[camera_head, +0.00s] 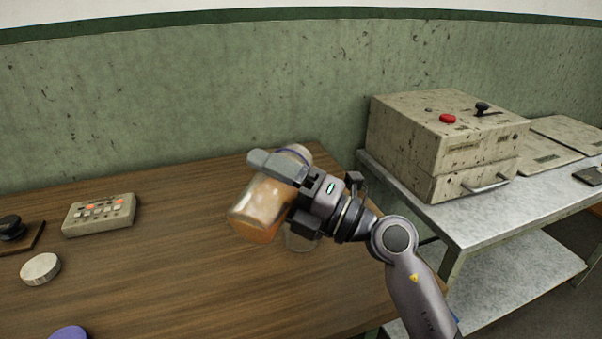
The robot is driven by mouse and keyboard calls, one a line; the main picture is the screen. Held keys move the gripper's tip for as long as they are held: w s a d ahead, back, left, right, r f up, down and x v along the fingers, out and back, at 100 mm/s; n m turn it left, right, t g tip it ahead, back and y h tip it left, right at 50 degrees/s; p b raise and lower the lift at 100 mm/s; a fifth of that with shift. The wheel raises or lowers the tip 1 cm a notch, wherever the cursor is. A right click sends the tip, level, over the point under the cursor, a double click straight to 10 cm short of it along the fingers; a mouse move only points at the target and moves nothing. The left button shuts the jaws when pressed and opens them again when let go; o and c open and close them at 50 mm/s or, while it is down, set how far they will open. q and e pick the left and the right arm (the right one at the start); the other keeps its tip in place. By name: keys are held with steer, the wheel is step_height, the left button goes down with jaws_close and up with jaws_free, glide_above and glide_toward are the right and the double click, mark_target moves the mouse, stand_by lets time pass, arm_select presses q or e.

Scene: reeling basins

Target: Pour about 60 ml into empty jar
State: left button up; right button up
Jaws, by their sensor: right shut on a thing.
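My right gripper (284,180) is shut on a clear jar (262,208) and holds it tilted above the wooden table. Amber-orange content shows at the jar's lower left end, and a purple band shows at its upper right end. I cannot tell which end is the mouth, and no stream is clear to see. A clear glass rim (302,243) shows just below my gripper, mostly hidden by it; it may be the empty jar. My left gripper is not in view.
On the wooden table (170,270) are a beige keypad box (99,215), a pale round lid (41,269), a purple disc (69,333) and a black-knobbed object (12,229). A metal bench (440,215) on the right carries a large beige machine (445,145).

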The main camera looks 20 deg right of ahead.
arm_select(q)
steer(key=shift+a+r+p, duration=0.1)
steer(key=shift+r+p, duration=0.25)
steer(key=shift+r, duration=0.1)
arm_select(e)
steer(key=shift+r, duration=0.2)
steer(key=shift+m, duration=0.3)
arm_select(q)
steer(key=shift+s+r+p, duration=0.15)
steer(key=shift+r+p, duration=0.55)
steer(key=shift+p, duration=0.35)
arm_select(e)
steer(key=shift+r+m, duration=0.25)
steer(key=shift+m, duration=0.25)
stand_by(0.7)
